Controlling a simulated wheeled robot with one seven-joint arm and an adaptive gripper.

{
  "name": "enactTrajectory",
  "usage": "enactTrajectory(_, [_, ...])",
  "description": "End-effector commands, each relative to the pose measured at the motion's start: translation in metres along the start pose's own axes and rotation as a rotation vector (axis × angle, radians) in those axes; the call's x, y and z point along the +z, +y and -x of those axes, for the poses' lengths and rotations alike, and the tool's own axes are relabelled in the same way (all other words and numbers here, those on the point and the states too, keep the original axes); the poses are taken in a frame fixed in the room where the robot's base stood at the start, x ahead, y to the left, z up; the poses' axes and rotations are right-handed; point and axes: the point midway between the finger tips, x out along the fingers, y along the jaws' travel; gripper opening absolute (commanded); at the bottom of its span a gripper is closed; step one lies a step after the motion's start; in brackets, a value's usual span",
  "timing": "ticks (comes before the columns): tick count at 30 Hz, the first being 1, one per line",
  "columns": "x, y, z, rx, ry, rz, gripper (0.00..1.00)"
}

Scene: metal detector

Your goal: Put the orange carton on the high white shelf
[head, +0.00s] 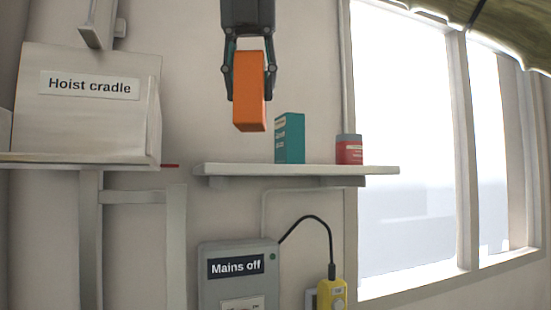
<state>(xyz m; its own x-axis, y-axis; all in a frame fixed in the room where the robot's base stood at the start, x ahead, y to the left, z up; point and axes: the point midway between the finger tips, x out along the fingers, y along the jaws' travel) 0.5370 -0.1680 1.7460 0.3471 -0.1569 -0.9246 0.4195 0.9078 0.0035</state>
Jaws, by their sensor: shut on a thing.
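My gripper (249,68) points down at the top middle of the head view, with its fingers on both sides of the orange carton (249,95). It is shut on the carton and holds it upright in the air. The high white shelf (345,170) is fixed to the wall below and to the right of the carton. The carton appears above the left part of the shelf, with a gap between its lower end and the shelf top. How far it is from the shelf in depth is hard to tell.
A teal box (290,138) and a red tin with a grey lid (349,149) stand on the shelf. The shelf's left end looks bare. A "Hoist cradle" box (95,120) sits on a ledge at left. A "Mains off" box (238,285) hangs below; a window (405,150) is at right.

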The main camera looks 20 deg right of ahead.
Motion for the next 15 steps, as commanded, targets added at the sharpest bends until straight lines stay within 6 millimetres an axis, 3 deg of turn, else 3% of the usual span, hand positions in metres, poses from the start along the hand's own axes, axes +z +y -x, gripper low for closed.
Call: enactTrajectory(15, [0.088, 0.021, -0.041, -0.001, 0.0, 0.008, 0.12])
